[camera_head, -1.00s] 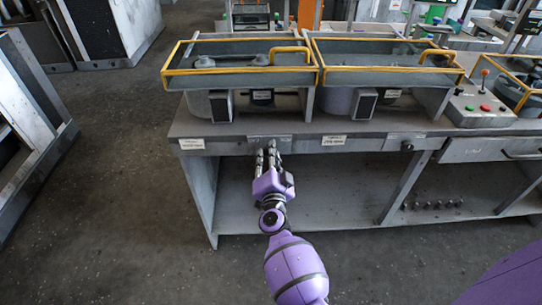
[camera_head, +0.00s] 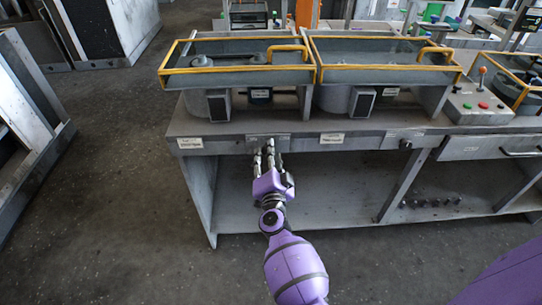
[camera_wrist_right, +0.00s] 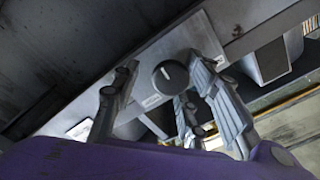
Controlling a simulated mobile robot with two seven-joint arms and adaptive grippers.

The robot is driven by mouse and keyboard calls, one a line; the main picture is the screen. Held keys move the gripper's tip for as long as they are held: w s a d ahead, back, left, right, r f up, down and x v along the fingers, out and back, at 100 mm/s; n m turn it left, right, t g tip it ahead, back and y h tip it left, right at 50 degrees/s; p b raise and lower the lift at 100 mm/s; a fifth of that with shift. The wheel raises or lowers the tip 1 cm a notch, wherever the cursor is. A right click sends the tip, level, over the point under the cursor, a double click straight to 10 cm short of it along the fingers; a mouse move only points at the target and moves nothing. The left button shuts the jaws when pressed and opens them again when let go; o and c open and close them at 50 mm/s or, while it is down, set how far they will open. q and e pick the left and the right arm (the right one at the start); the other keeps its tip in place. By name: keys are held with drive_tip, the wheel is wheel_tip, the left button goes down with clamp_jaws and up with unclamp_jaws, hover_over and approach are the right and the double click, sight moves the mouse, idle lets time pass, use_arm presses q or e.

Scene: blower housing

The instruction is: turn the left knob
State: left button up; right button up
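The left knob (camera_wrist_right: 170,77) is round and dark with a pale pointer line, on a grey plate (camera_wrist_right: 200,42) in the right wrist view. In the head view my right gripper hides it at the bench's front edge. My right gripper (camera_head: 264,153) points at that plate from the front, and its fingers are apart. In the right wrist view one finger (camera_wrist_right: 118,92) is left of the knob and the others (camera_wrist_right: 222,100) are to its right, with no clear contact. The right knob (camera_head: 406,145) is farther right on the front edge. My left gripper is not in view.
Two yellow-railed housings (camera_head: 238,70) stand on the grey bench (camera_head: 225,126). The lower shelf (camera_head: 330,190) is mostly bare.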

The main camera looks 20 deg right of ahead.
drive_tip(key=shift+r, duration=0.1)
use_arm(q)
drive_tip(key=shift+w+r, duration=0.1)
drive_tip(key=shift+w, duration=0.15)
use_arm(e)
drive_tip(key=v, duration=0.7)
drive_tip(key=shift+s, duration=0.25)
drive_tip(key=shift+a, duration=0.1)
